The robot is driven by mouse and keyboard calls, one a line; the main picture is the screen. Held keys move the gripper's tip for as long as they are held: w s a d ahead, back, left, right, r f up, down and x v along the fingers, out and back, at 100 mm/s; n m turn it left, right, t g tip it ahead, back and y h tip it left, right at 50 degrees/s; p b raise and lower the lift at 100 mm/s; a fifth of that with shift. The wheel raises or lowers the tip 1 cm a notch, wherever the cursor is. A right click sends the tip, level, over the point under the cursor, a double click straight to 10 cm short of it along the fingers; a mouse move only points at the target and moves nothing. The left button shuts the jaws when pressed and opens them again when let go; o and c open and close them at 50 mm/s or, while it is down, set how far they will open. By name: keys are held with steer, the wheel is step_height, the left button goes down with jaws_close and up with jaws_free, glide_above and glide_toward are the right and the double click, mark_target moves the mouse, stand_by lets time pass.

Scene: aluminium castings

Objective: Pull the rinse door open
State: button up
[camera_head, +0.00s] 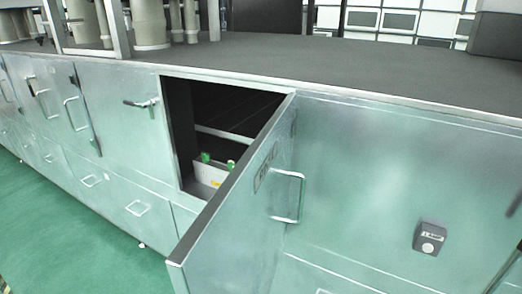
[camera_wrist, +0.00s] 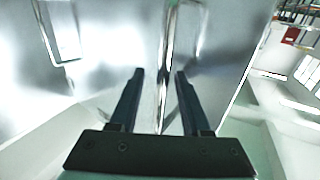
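A metal cabinet door (camera_head: 235,215) stands swung well outward from its opening in the head view. It carries a bar handle (camera_head: 288,196) and a small dark label (camera_head: 266,168) whose text I cannot read surely. My gripper (camera_wrist: 158,75) shows in the wrist view only, with its two dark fingers apart. A bright, narrow upright strip (camera_wrist: 167,50) shows between the fingers against shiny metal; I cannot tell whether it is a handle or a panel edge, or whether the fingers touch it. Another bar handle (camera_wrist: 62,35) is at the upper left there.
The open compartment (camera_head: 222,105) holds a light box (camera_head: 208,172) with green-topped items. A dark worktop (camera_head: 330,65) runs above the cabinets. A grey lock-like box (camera_head: 430,238) sits on the right panel. Green floor (camera_head: 60,240) is clear at left.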

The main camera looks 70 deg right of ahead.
steer(key=shift+a, duration=0.1)
steer(key=p+v, duration=0.1)
steer(key=v, duration=1.2)
steer(key=shift+p, duration=0.35)
